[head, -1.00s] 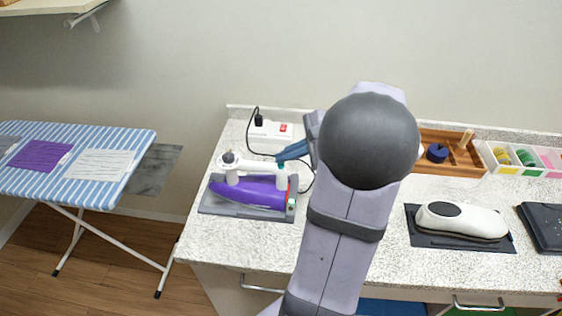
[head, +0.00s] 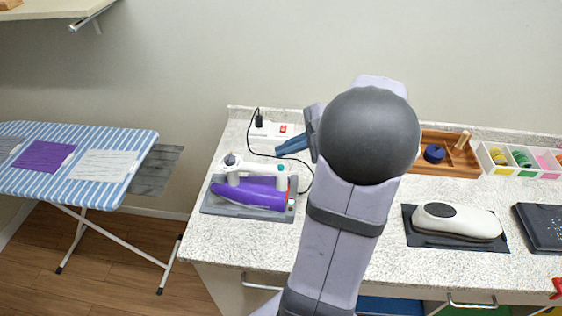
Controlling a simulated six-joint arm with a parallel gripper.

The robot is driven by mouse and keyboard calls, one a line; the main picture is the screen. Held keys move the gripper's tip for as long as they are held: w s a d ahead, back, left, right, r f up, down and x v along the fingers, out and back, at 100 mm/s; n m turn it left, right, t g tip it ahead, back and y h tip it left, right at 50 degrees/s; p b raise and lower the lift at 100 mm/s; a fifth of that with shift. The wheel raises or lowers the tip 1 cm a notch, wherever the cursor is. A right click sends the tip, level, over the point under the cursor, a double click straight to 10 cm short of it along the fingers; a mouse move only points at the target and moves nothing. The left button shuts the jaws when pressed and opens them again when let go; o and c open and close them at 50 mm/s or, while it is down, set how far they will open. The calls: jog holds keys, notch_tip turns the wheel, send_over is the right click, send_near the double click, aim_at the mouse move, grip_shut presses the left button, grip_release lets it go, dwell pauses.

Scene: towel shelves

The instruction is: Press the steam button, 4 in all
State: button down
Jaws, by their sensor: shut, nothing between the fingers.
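A purple iron (head: 250,193) with a white handle lies on a grey rest at the left end of the counter. A small teal button (head: 281,168) shows on top of its handle at the right end; I take it for the steam button. My gripper (head: 278,150) has blue fingers and is shut and empty. In the picture its tips are just above and beside the teal button, apart from it. The arm hides the middle of the counter.
A white iron (head: 455,221) lies on a dark pad at right. A wooden tray (head: 455,150) is behind. A striped ironing board (head: 90,190) stands at left.

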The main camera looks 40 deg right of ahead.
jog(key=shift+r+p, duration=1)
jog(key=shift+r, duration=0.5)
dwell(1.4)
notch_tip(320, 180, up, 4)
jog(key=n+h+p, duration=0.1)
jog(key=n+p, duration=0.1)
jog(key=n, duration=1.4)
jog(key=shift+a+f+n, duration=0.1)
jog(key=shift+n, duration=0.2)
jog(key=shift+f, duration=0.15)
